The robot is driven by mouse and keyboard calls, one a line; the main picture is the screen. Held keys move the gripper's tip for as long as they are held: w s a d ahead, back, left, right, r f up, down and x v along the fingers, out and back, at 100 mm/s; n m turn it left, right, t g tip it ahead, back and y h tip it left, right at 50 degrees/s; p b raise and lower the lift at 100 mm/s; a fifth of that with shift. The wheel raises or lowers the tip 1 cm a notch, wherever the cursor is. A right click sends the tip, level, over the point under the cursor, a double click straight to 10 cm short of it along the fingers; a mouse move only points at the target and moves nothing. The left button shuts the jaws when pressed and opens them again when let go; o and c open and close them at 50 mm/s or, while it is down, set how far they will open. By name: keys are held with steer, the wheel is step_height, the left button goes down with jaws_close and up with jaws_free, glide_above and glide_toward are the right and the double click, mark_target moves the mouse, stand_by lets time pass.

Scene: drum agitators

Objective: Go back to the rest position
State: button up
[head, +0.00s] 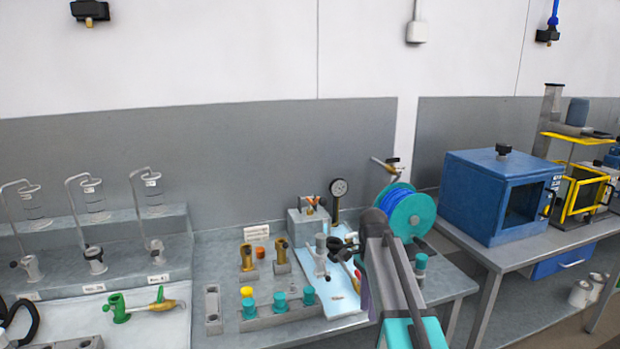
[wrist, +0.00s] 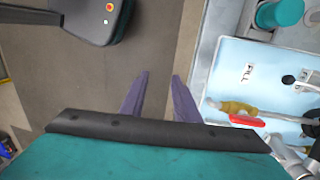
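My gripper (wrist: 156,82) shows in the wrist view as two purple fingers. They are apart, with nothing between them, and grey-brown floor shows beyond them. In the head view my arm reaches over the right end of the middle bench (head: 455,283), and it mostly hides the gripper. In the wrist view the fingers are left of a light blue tray (wrist: 226,75) marked FILL, apart from it. A brass fitting with a red handle (wrist: 246,121) lies in that tray.
A teal and blue reel (head: 412,213) stands close behind my arm. A blue box oven (head: 490,200) is on the right bench. Glass agitator stands (head: 95,255) are at left.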

steer(key=s+f+n+g, duration=0.1)
steer(key=s+f, duration=0.5)
steer(key=f, duration=0.4)
steer(key=s+f+g, duration=0.2)
steer(key=s+f, duration=0.3)
steer(key=f, duration=0.4)
steer(key=s+f+n+g, duration=0.1)
steer(key=s+f, duration=0.5)
steer(key=f, duration=0.4)
steer(key=s+f+n, duration=0.6)
steer(key=s+f, duration=0.3)
steer(key=s, duration=0.2)
steer(key=s+f+n+b, duration=0.1)
steer(key=s+f+n, duration=0.5)
steer(key=s+f, duration=0.3)
steer(key=s, duration=0.3)
steer(key=shift+d+f+n, duration=0.2)
steer(key=shift+d+n, duration=0.1)
steer(key=shift+d, duration=0.1)
